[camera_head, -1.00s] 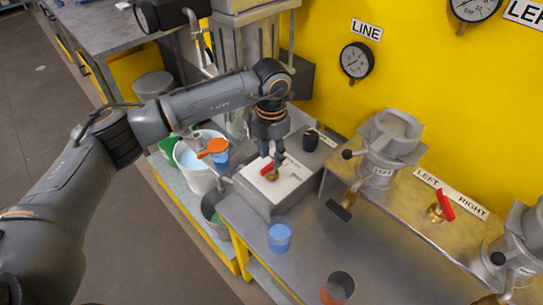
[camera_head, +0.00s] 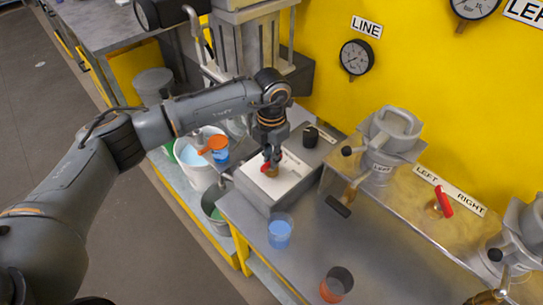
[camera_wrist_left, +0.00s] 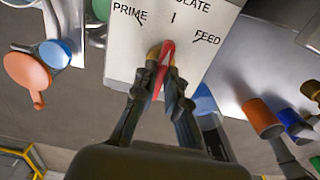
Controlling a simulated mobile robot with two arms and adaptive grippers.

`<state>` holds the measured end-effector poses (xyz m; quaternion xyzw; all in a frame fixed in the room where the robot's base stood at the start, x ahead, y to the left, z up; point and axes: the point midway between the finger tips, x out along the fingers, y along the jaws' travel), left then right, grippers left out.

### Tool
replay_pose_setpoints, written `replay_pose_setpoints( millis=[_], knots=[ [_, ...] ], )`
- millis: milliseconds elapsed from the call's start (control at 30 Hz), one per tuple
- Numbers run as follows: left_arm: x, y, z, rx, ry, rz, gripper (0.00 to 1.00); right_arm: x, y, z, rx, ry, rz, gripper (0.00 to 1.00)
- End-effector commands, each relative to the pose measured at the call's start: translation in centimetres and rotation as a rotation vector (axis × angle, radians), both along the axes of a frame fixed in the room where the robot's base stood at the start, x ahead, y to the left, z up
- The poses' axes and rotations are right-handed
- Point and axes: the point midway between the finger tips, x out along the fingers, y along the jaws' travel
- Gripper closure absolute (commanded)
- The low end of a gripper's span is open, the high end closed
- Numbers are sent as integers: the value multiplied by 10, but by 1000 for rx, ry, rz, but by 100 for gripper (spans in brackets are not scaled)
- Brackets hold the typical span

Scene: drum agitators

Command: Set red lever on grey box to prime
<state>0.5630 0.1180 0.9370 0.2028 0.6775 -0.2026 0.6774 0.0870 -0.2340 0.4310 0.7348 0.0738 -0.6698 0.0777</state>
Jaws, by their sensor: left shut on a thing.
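The grey box (camera_head: 257,192) has a white top plate and stands at the left end of the metal bench. Its red lever (camera_wrist_left: 165,57) sits on a brass hub and also shows in the head view (camera_head: 265,168). In the left wrist view the lever points roughly at the middle mark, between PRIME (camera_wrist_left: 130,15) at left and FEED (camera_wrist_left: 207,38) at right. My left gripper (camera_wrist_left: 160,88) is over the plate with its fingers shut on the lever; it also shows in the head view (camera_head: 271,158). The fingers partly hide the lever and hub. My right gripper is out of view.
A black knob (camera_head: 310,137) stands behind the plate. A second red lever (camera_head: 444,202) is on the raised shelf at right. Buckets stand at left.

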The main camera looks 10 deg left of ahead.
Motion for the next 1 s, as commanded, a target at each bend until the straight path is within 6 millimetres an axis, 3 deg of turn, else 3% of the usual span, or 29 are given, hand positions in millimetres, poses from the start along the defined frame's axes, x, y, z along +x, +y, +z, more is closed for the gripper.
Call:
replay_pose_setpoints(
  millis=[267,1000],
  knots=[
    [0,0,-1,-1,0,90,100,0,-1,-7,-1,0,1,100],
    [1,0,-1,-2,-1,660,100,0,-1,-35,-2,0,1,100]
  ],
)
